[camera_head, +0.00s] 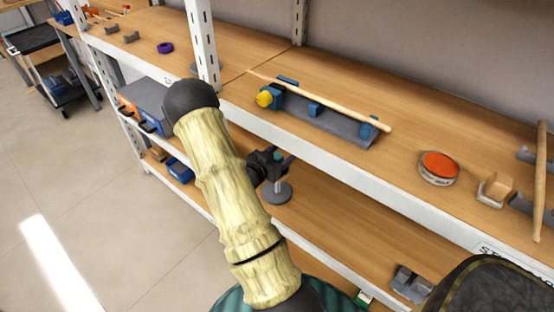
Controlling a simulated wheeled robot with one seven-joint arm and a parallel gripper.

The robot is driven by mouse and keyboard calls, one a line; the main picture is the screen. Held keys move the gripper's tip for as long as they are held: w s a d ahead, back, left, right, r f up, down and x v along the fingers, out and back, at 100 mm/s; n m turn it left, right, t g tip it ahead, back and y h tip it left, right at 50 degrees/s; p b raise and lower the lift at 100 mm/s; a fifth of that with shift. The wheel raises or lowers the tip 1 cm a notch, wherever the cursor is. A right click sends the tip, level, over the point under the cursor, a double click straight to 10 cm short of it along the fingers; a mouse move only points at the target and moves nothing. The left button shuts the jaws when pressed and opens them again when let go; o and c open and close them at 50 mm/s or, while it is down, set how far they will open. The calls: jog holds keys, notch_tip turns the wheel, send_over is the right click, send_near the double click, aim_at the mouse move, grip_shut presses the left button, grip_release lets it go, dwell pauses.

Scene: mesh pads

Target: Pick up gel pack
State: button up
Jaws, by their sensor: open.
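My gripper (272,163) is at the end of my pale, ribbed arm, in front of the shelf unit's middle opening. It is small and dark in this view, and its jaws are open. A small teal piece shows beside its fingers. A grey round-based item (277,193) stands on the lower shelf just below it; I cannot tell whether they touch. No thing in view can be clearly made out as a gel pack. My arm hides part of the lower shelf.
The upper shelf (330,75) holds a grey tray (340,138) with blue blocks and a long stick (320,100), a red-topped tin (439,167) and a tan holder (494,189). Its white front edge (330,168) overhangs the lower shelf (350,230), which has bare room right of my gripper.

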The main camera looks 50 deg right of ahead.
jog(key=shift+c, duration=0.5)
jog(key=c, duration=1)
jog(key=shift+o, duration=0.2)
jog(key=shift+r, duration=0.5)
notch_tip(320, 180, up, 2)
jog(key=shift+r+p, duration=0.2)
jog(key=shift+p, duration=0.25)
jog(key=s+a, duration=0.1)
jog(key=a, duration=1.7)
jog(key=shift+s+p, duration=0.25)
jog(key=shift+p, duration=0.15)
